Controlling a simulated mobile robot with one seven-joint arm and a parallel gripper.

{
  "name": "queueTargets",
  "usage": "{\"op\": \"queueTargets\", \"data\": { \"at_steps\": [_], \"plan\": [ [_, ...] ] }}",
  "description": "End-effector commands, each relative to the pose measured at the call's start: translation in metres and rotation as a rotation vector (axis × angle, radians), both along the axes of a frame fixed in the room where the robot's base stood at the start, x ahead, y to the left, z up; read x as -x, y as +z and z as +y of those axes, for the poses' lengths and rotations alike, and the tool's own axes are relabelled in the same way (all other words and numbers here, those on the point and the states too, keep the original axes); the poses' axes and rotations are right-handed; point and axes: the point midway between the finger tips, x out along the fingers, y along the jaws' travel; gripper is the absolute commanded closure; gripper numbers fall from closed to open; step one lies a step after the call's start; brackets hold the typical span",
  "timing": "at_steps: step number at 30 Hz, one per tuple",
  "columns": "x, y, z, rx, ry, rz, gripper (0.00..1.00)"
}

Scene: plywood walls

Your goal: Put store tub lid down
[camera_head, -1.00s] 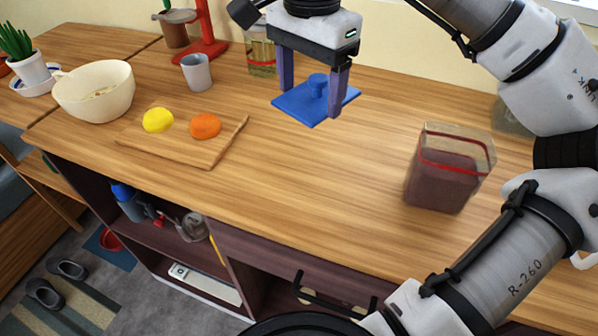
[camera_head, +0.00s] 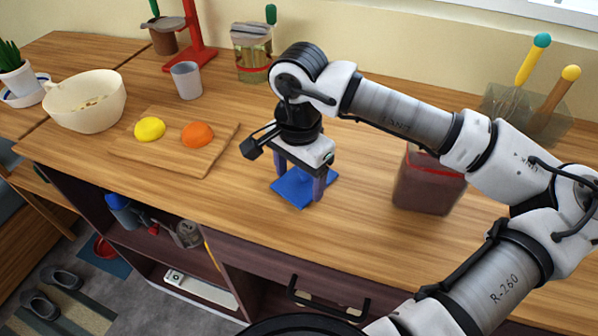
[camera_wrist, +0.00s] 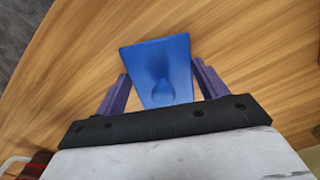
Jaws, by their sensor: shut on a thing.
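The blue square lid (camera_head: 290,190) with a raised knob is low over the wooden worktop, near its front edge. I cannot tell whether it touches the wood. My gripper (camera_head: 303,178) is above it, pointing down, and is shut on the lid. In the wrist view the lid (camera_wrist: 158,58) lies between the two purple fingers (camera_wrist: 160,80), its knob in the middle. A clear square tub (camera_head: 428,187) with a red band and dark contents stands open to the right, its top partly hidden by my arm.
A cutting board (camera_head: 190,160) with a yellow fruit (camera_head: 150,129) and an orange fruit (camera_head: 197,134) lies left of the lid. A grey cup (camera_head: 186,80), a lidded jar (camera_head: 251,55) and a bowl (camera_head: 85,100) stand farther back. Bare wood surrounds the lid.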

Motion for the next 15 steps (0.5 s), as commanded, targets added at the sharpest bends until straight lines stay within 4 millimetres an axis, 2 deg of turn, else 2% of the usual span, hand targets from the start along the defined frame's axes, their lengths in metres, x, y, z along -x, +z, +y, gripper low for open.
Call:
{"op": "queueTargets", "data": {
  "at_steps": [11,12,15],
  "plan": [
    [-0.0003,-0.0044,0.0,0.0,0.0,0.0,0.5],
    [-0.0002,-0.0033,0.0001,0.0,0.0,0.0,0.26],
    [-0.0002,-0.0026,0.0001,0.0,0.0,0.0,0.13]
  ]
}}
